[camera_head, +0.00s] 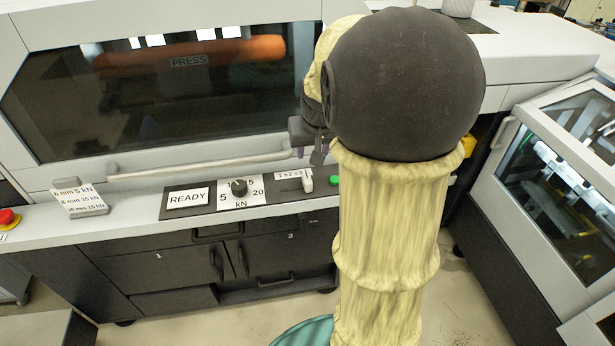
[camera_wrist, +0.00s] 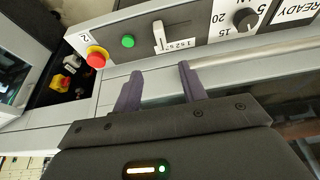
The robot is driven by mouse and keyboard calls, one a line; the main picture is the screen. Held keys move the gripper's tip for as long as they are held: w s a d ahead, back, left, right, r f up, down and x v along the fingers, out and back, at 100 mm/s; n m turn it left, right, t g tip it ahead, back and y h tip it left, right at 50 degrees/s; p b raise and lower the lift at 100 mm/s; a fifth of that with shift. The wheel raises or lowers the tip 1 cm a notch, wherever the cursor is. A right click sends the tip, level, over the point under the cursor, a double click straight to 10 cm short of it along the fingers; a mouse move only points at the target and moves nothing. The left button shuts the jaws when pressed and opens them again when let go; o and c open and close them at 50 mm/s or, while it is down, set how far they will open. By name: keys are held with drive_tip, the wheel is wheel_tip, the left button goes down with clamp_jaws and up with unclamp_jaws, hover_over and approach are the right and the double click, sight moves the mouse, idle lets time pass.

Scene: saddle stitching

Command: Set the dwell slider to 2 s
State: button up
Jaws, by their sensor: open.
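The dwell slider is a white upright handle (camera_head: 307,181) on the dark control strip of the press. It stands by the right end of its small white scale label (camera_head: 288,175) in the head view. In the wrist view the handle (camera_wrist: 159,37) shows beside the label (camera_wrist: 180,44), whose marks are too small to read surely. My gripper (camera_head: 309,154) is open and empty, just above and behind the slider in the head view. In the wrist view its two purple fingers (camera_wrist: 160,72) point toward the slider, apart from it.
A green button (camera_head: 334,181) sits right of the slider, and a black force knob (camera_head: 238,187) left of it. A red button (camera_wrist: 96,57) shows beyond the green one in the wrist view. A grey handle bar (camera_head: 200,163) runs along the press window behind the strip.

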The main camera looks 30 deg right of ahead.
sight(307, 176)
drive_tip(key=x, duration=1.6)
drive_tip(key=shift+w+f+p, duration=0.1)
drive_tip(key=shift+w+p, duration=0.15)
drive_tip(key=shift+p, duration=0.1)
clamp_jaws()
